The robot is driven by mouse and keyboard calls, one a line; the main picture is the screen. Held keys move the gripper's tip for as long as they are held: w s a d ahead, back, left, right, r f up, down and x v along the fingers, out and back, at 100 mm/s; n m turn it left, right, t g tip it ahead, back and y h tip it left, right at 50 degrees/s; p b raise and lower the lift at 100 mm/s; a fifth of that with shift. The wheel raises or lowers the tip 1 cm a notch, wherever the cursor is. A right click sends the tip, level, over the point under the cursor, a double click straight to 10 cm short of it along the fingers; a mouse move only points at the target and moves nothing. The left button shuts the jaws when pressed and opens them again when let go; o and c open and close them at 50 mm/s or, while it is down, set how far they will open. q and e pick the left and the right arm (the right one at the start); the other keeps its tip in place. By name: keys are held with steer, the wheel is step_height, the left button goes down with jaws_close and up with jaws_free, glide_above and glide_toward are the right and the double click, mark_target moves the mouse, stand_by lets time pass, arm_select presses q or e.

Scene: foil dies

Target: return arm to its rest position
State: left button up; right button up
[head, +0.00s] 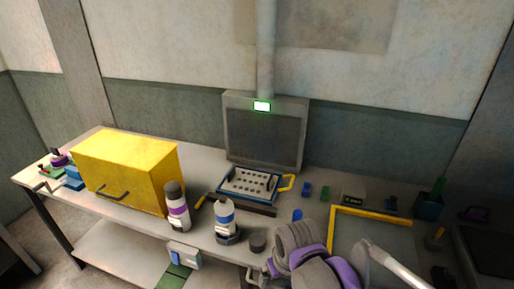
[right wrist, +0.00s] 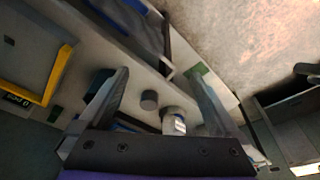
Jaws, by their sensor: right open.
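My right arm, grey with purple parts, reaches in from the bottom right of the head view. Its right gripper (head: 262,275) is at the bench's front edge, low in the picture, partly cut off. In the right wrist view the right gripper (right wrist: 158,76) has its two dark fingers spread apart, with nothing held between them. Beyond the fingers are a dark round puck (right wrist: 149,99) and a white bottle (right wrist: 174,121), both apart from the gripper. My left arm and gripper do not show.
On the bench stand a yellow box (head: 125,170), a purple-banded bottle (head: 177,210), a blue-banded bottle (head: 225,217) and the puck (head: 257,242). A perforated tray (head: 250,186) sits before a grey framed machine (head: 264,135). A yellow-edged mat (head: 372,216) lies beside my right arm.

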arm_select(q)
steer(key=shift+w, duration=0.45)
arm_select(e)
steer(key=s+d+f+m+t, duration=0.3)
steer(key=s+d, duration=0.6)
steer(key=d, duration=0.3)
steer(key=shift+f+m+h, duration=0.4)
steer(key=shift+f+m, duration=0.1)
steer(key=shift+m, duration=0.1)
steer(key=shift+s, duration=0.15)
